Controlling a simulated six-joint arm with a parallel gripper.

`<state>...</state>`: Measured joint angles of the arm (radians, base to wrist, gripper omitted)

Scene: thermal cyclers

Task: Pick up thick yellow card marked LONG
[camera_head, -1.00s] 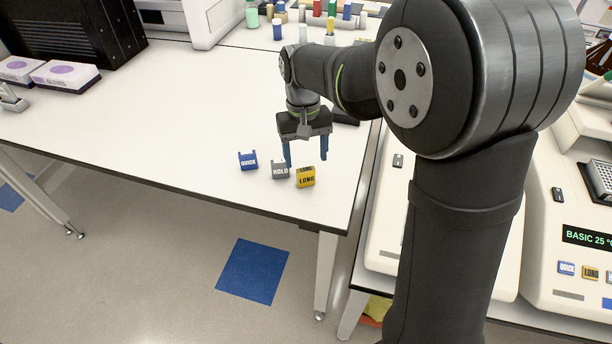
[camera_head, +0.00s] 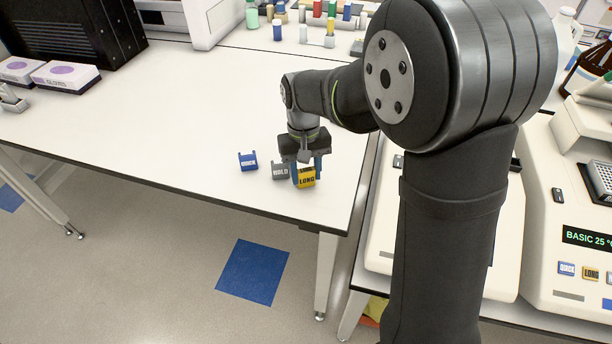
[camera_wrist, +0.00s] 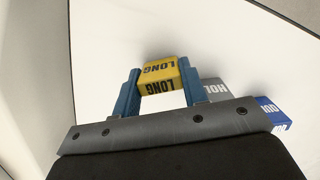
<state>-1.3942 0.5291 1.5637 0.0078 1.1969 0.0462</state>
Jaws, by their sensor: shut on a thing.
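The thick yellow card marked LONG (camera_head: 307,179) is at the front of the white table, right of the other two cards. It also shows in the wrist view (camera_wrist: 160,76), between the blue fingers of my gripper (camera_wrist: 159,85). My gripper (camera_head: 307,172) points down over the card and is shut on it, one finger at each side. In the head view, the fingers hide part of the card. I cannot tell whether the card still touches the table.
A grey card marked HOLD (camera_head: 279,171) is close beside the left finger. A blue card marked QUICK (camera_head: 248,161) lies farther left. The table's front edge (camera_head: 200,190) is near. The table left of the cards is clear. Thermal cyclers (camera_head: 560,215) stand at the right.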

